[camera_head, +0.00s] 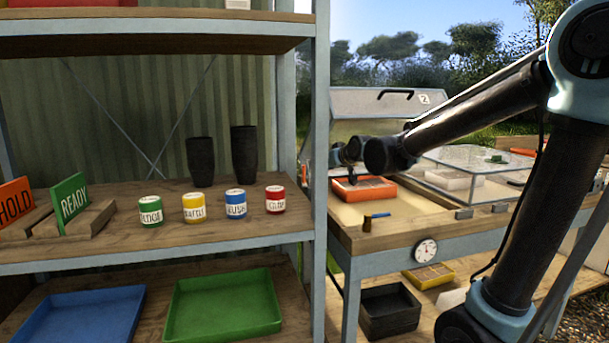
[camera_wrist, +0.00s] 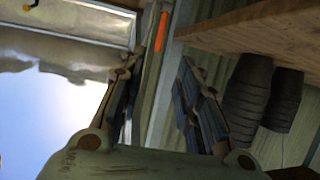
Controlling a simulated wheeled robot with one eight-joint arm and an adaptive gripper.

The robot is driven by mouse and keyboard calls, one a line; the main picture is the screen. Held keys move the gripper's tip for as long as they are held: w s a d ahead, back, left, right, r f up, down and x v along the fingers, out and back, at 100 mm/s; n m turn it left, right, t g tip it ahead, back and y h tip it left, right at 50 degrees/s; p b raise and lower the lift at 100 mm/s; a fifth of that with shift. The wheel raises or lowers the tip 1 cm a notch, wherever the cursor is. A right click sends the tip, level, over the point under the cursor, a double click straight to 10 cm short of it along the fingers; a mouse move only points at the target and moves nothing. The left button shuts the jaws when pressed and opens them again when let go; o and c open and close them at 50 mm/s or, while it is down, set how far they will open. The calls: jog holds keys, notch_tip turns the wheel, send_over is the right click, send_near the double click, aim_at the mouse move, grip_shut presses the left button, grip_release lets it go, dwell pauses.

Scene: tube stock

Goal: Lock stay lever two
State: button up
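A raised glazed lid (camera_head: 385,103) with a dark handle and a label 2 stands open over the planting bed at the right. In the wrist view, a slim orange bar (camera_wrist: 161,32) lies along a pale post beside a framed panel (camera_wrist: 90,22); I cannot tell for sure if it is the stay lever. My gripper (camera_head: 340,156) is in front of the raised lid, above the orange tray. In the wrist view my gripper (camera_wrist: 155,78) has its fingers apart with nothing between them, and the orange bar lies beyond the fingertips.
The shelf unit's post (camera_head: 320,150) stands close left of my gripper. Two black pots (camera_head: 244,154) and several labelled tins stand on the shelf. An orange tray (camera_head: 363,189) and a small blue-handled piece (camera_head: 376,216) are on the bed. A clear closed cover (camera_head: 475,160) is at right.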

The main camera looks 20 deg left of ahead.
aim_at(304, 171)
jog(key=x, duration=1.7)
jog(key=shift+f, duration=0.1)
grip_shut()
